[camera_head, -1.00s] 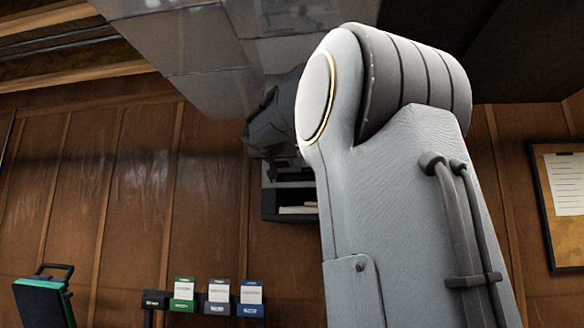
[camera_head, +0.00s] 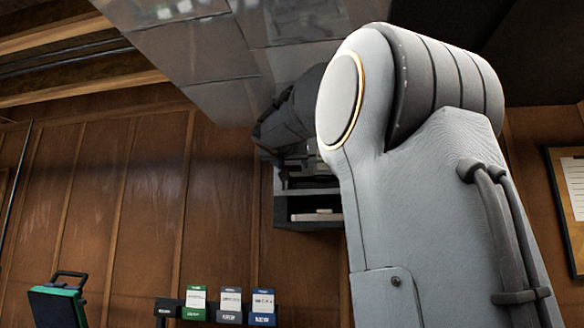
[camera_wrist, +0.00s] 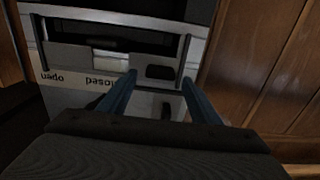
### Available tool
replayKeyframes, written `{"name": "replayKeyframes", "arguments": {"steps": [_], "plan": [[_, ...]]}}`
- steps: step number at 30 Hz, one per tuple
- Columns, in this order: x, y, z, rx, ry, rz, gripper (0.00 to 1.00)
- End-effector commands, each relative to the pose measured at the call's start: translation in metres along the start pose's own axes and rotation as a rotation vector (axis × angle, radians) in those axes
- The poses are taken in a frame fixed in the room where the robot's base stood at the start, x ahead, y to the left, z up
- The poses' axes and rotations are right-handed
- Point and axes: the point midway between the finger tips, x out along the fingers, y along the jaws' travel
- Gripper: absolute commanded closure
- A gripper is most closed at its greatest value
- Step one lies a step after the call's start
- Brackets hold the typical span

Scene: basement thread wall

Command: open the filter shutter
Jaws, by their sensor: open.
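In the wrist view a grey housing (camera_wrist: 58,95) with a light frame fills the upper left, with partly readable lettering along it. It has a dark opening and a grey panel (camera_wrist: 82,58). A small dark recess or handle (camera_wrist: 158,72) shows between the fingertips; I cannot tell which, nor which part is the shutter. My gripper (camera_wrist: 160,80) is open, its two blue fingers reaching toward the housing with nothing held; contact cannot be told. In the head view a dark wall unit (camera_head: 310,209) with a pale item in its slot is partly hidden behind my arm.
Wood-panelled wall surrounds the unit. Below it hangs a rack (camera_head: 171,308) with green, grey and blue card holders. A dark green-edged case (camera_head: 55,305) is at lower left. A framed notice board (camera_head: 566,215) hangs at the right. Grey panels slope overhead.

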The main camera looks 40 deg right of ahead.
Motion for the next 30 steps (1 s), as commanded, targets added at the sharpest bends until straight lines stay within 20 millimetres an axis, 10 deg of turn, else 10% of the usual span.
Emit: {"name": "replayKeyframes", "arguments": {"steps": [12,30], "plan": [[-0.058,-0.001,0.002,0.002,0.002,-0.002,0.42],[-0.066,0.000,0.001,0.000,0.000,-0.001,0.42]]}}
